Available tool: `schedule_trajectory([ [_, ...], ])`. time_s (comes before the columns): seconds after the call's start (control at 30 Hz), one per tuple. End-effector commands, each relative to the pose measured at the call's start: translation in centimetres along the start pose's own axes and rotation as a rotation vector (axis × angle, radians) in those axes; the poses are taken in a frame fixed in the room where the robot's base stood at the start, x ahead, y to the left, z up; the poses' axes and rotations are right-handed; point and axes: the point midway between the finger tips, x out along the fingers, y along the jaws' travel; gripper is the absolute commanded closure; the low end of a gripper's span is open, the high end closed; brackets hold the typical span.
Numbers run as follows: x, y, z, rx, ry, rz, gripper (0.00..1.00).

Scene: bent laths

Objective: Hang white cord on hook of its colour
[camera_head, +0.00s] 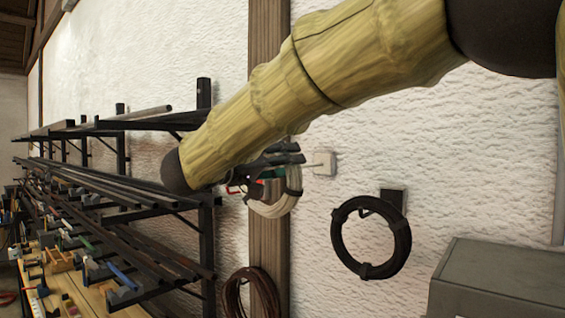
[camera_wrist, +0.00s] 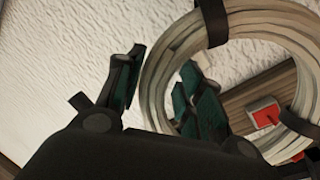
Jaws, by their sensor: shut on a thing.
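The white cord (camera_head: 284,198) is a pale coil bound with dark ties. In the wrist view its ring (camera_wrist: 158,78) passes between the two fingers of my gripper (camera_wrist: 162,84), which is shut on it. In the head view my gripper (camera_head: 272,165) is partly hidden behind my arm, in front of the wooden post. A white plate with a short pale peg (camera_head: 325,163), seemingly the white hook, is on the wall just right of the coil. The coil appears apart from that plate; its depth from the wall is hard to tell.
A black coil (camera_head: 343,246) hangs on a black hook (camera_head: 393,197) to the right. A brown coil (camera_head: 236,297) hangs low by the wooden post (camera_head: 268,236). A red plate (camera_wrist: 264,113) shows through the white ring. A rack of bars (camera_head: 120,200) stands left, a grey box (camera_head: 500,280) lower right.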

Motion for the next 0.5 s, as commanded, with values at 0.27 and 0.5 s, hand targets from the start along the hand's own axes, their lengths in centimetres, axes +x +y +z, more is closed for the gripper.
schedule_trajectory([
  [0.27, 1.3, -0.2, 0.0, 0.003, 0.0, 0.002, 1.0],
  [0.5, 2.2, -0.5, 0.0, 0.002, 0.001, 0.001, 1.0],
])
